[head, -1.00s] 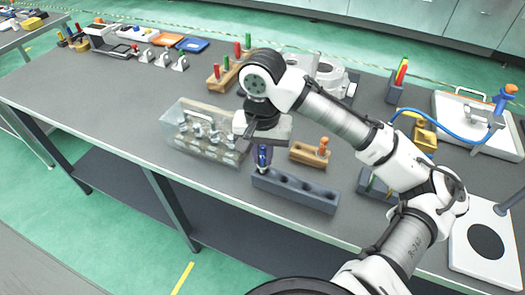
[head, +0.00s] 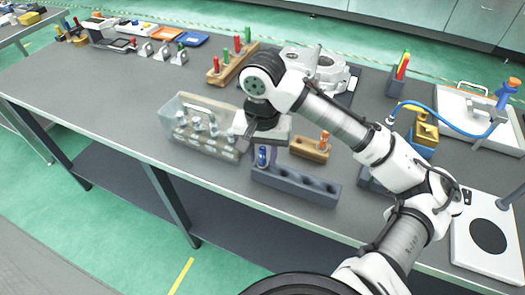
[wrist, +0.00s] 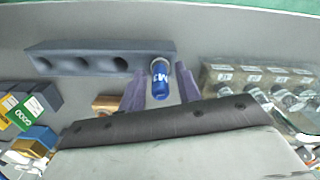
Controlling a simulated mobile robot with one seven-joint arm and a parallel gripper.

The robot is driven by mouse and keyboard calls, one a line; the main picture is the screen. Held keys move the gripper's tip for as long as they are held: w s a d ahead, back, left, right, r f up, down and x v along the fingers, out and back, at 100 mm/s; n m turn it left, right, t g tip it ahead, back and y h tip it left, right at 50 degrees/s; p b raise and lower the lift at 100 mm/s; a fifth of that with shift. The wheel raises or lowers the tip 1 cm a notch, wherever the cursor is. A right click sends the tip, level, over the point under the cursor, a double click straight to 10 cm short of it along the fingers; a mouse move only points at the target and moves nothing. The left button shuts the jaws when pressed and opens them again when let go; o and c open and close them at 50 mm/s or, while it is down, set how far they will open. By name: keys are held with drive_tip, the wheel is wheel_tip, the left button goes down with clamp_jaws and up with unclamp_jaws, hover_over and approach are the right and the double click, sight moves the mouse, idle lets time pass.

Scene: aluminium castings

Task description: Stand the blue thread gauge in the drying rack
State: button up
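The blue thread gauge (head: 262,157) stands roughly upright at the left end hole of the grey drying rack (head: 297,190) in the head view. In the wrist view the gauge (wrist: 160,82) shows its blue lettered handle end, at the right end of the rack (wrist: 100,47). My gripper (wrist: 160,90) is open, with one finger on each side of the gauge and a visible gap on both sides. The other rack holes look empty. The gauge's lower end is hidden.
A clear bin of metal parts (head: 190,145) stands just left of my gripper. A wooden block with an orange-handled gauge (head: 322,142) is close behind the rack. A grey casting (head: 318,70) lies farther back. The table's front edge is close to the rack.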

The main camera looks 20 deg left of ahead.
drive_tip(key=shift+o, duration=0.5)
wheel_tip(320, 180, up, 14)
idle(0.3)
drive_tip(key=shift+f, duration=0.15)
